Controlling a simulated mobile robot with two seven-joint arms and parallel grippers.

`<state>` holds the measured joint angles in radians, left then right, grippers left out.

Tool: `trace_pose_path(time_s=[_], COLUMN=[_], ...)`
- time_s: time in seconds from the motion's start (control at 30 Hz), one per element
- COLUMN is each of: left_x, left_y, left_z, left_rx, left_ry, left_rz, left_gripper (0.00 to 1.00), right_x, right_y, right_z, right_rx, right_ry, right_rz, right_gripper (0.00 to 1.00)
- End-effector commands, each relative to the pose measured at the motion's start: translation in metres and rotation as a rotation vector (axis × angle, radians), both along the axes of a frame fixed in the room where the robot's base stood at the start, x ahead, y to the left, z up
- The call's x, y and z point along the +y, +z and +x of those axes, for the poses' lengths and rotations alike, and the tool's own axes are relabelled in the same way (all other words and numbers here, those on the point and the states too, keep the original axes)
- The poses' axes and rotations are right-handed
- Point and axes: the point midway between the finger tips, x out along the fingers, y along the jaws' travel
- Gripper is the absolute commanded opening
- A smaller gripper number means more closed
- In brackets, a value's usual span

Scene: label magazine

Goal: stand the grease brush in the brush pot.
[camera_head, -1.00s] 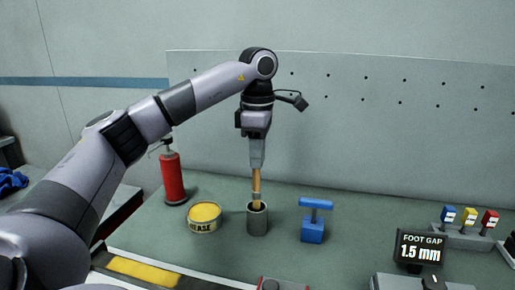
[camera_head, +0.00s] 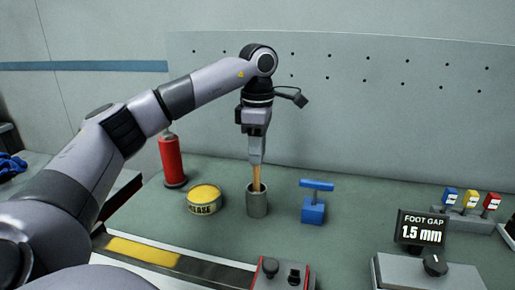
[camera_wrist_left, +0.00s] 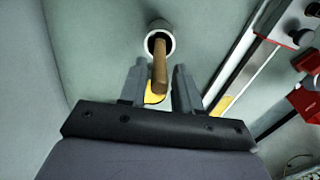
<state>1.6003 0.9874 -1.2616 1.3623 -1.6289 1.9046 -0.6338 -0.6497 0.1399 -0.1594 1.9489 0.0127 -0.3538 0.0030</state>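The grease brush stands in the grey brush pot (camera_head: 257,201), its wooden handle (camera_head: 257,179) rising out of the mouth and its bristles hidden inside. My left gripper (camera_head: 257,160) is right above the pot, pointing down, with the upper handle between its fingers. In the left wrist view the fingers (camera_wrist_left: 160,68) are apart, with a gap on each side of the handle (camera_wrist_left: 160,78). The handle's lower part goes into the pot (camera_wrist_left: 152,27), leaning slightly. My right gripper is in neither view.
A yellow grease tin (camera_head: 204,199) stands left of the pot, with a red cylinder (camera_head: 173,163) behind it. A blue T-handled tool (camera_head: 314,209) stands to the right. A display (camera_head: 422,231) is farther right. The bench between is clear.

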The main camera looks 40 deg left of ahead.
Motion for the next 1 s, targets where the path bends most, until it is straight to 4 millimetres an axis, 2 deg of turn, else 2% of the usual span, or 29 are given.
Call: trace_pose_path(time_s=[0.37, 0.47, 0.7, 0.83, 1.0], left_x=[0.0, 0.0, 0.0, 0.0, 0.0], left_y=[0.003, 0.014, 0.057, 0.068, 0.072], left_z=[0.0, 0.001, 0.0, 0.0, 0.0], left_rx=[-0.001, -0.003, -0.003, -0.001, 0.0], left_ry=[0.0, 0.0, 0.0, 0.0, 0.0], left_rz=[0.0, -0.001, 0.001, 0.001, 0.0], left_gripper=[0.48, 0.48, 0.48, 0.48, 0.48], right_x=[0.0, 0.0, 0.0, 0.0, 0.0], right_y=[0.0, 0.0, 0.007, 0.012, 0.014], right_z=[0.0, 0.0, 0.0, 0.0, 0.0], right_rx=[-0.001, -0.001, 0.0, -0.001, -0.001], right_ry=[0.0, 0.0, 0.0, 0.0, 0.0], right_rz=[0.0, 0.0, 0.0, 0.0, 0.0], right_gripper=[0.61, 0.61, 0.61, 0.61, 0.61])
